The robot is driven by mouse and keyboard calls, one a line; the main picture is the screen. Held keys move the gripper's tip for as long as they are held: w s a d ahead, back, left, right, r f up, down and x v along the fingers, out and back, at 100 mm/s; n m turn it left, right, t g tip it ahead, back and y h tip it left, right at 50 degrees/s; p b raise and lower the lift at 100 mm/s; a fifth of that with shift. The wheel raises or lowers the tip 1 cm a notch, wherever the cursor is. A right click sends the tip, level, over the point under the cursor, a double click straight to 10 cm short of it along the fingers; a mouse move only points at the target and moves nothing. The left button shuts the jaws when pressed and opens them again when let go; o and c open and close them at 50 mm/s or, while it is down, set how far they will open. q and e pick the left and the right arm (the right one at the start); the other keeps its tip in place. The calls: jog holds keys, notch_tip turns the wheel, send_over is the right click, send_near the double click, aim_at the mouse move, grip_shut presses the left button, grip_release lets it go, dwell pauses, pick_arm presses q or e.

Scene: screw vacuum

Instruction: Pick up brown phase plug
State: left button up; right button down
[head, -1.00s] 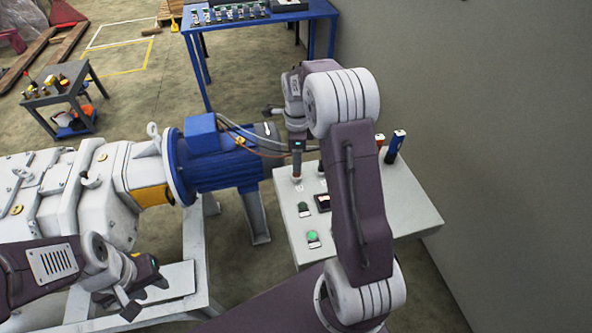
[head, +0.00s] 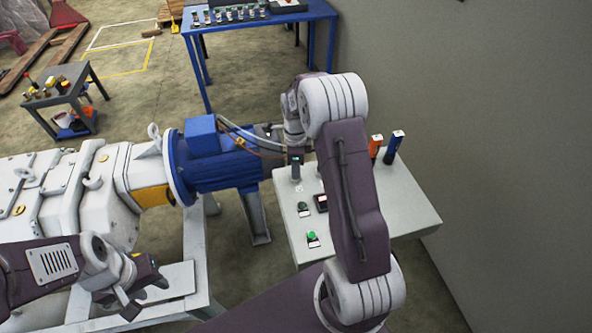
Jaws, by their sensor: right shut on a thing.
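My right gripper (head: 296,176) points down at the far left part of the grey control panel (head: 405,214). It is shut, but its fingers are small in the head view and I cannot make out the held thing. My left gripper (head: 145,293) is open and empty, over the pale machine frame at the lower left.
A blue motor (head: 218,165) joined to a white pump (head: 60,195) lies left of the panel, with cables near my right wrist. Green buttons (head: 313,238) are on the panel. A blue table (head: 260,22) and a small grey cart (head: 62,98) stand behind. A wall bounds the right.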

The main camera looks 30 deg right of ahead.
notch_tip(320, 180, up, 4)
jog(key=shift+r, duration=0.15)
jog(key=s+d+r+b, duration=0.2)
jog(key=s+d+r, duration=0.4)
jog(key=s, duration=0.3)
jog(key=shift+s+d+r, duration=0.25)
jog(key=shift+s+r, duration=0.1)
